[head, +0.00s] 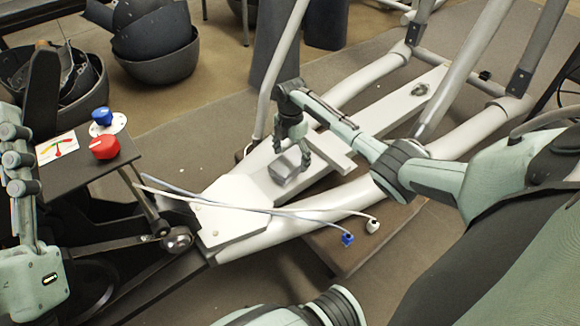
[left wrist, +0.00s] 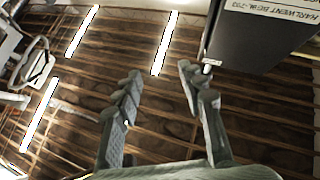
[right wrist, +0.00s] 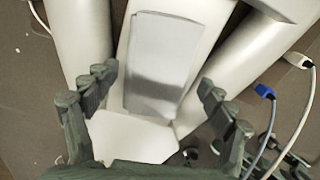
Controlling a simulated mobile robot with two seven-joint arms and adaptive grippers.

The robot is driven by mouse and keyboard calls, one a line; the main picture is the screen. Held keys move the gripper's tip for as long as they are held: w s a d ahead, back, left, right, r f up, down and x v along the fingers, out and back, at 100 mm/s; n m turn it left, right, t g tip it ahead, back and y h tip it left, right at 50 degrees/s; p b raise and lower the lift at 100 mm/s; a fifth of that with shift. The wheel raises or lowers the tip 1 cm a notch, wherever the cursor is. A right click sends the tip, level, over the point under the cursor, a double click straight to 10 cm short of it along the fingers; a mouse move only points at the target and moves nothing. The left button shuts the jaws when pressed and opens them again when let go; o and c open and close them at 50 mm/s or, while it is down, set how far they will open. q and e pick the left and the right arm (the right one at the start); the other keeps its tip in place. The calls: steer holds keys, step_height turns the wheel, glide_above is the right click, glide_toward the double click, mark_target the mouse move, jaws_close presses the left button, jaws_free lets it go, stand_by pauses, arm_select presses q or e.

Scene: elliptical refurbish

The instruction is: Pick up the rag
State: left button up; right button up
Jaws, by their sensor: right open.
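A folded grey rag (head: 284,168) lies on the white rail of the elliptical machine (head: 345,135) in the head view. In the right wrist view the rag (right wrist: 165,62) lies on the pale beam, between and ahead of the fingers. My right gripper (head: 291,152) is over the rag, fingers pointing down. Its fingers (right wrist: 158,78) are spread with nothing between them; I cannot tell whether they touch the rag. My left gripper (left wrist: 158,70) is open and empty, pointing up at the ceiling, well away from the rag.
Blue-ended and white-ended cables (head: 290,213) cross the machine beside the rag. The machine's uprights (head: 470,75) rise at right.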

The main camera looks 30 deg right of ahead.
mark_target(290, 160)
step_height(290, 160, down, 2)
steer(key=shift+f, duration=0.1)
steer(key=c, duration=1.2)
arm_select(q)
steer(key=shift+s+a+r+t, duration=0.35)
steer(key=shift+s+r+t, duration=0.15)
steer(key=shift+t, duration=0.1)
arm_select(e)
steer(key=shift+c, duration=0.2)
steer(key=shift+r, duration=0.55)
step_height(290, 160, up, 8)
steer(key=p, duration=0.2)
steer(key=shift+f+p, duration=0.15)
steer(key=shift+p, duration=0.15)
arm_select(q)
steer(key=w+d+f+g+y, duration=0.1)
steer(key=w+d+f+g, duration=0.1)
steer(key=f+g, duration=0.3)
steer(key=shift+w+d+f, duration=0.15)
steer(key=shift+w+f, duration=0.15)
steer(key=shift+w, duration=0.25)
arm_select(e)
steer(key=shift+r, duration=0.65)
